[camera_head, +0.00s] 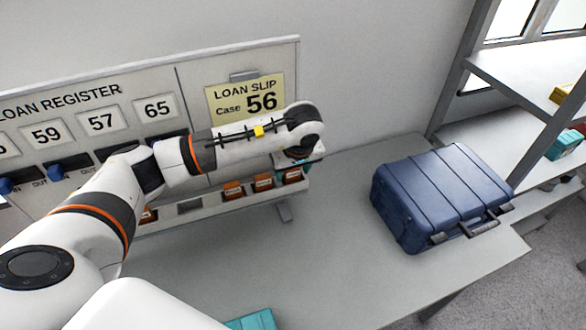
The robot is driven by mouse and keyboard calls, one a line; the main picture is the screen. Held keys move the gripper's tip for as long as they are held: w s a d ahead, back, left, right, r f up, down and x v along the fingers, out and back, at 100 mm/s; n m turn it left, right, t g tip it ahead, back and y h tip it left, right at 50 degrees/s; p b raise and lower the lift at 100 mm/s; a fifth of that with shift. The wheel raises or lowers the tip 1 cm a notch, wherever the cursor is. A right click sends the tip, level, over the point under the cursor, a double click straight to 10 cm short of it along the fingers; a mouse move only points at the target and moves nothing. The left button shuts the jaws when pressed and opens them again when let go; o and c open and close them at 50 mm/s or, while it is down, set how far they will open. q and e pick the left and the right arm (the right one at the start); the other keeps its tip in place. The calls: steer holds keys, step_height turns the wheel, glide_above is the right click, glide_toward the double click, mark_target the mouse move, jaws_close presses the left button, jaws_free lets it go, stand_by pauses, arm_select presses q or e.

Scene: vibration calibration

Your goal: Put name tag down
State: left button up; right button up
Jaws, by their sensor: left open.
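My left arm reaches in from the left across the register board. Its gripper (299,160) is at the right end of the board's lower ledge, pointing down and open. The gripper is small and partly hidden by my wrist. Several small tags stand in the ledge: an orange one (233,190), a teal and orange one (263,182) and another orange one (293,175) just below the gripper. I cannot tell whether the gripper touches that last one, or which is the name tag. My right gripper is not in view.
The register board (240,60) has numbered cards and a yellow loan slip (235,97) reading Case 56. A blue case (440,195) lies on the grey table (330,260) at right. A metal shelf (530,80) stands behind it. A teal object (253,321) shows at the bottom edge.

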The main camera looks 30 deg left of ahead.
arm_select(q)
steer(key=shift+r, duration=0.2)
steer(key=shift+d+r, duration=0.1)
steer(key=shift+r, duration=0.2)
steer(key=b+v, duration=0.3)
steer(key=v, duration=0.8)
steer(key=shift+s, duration=0.15)
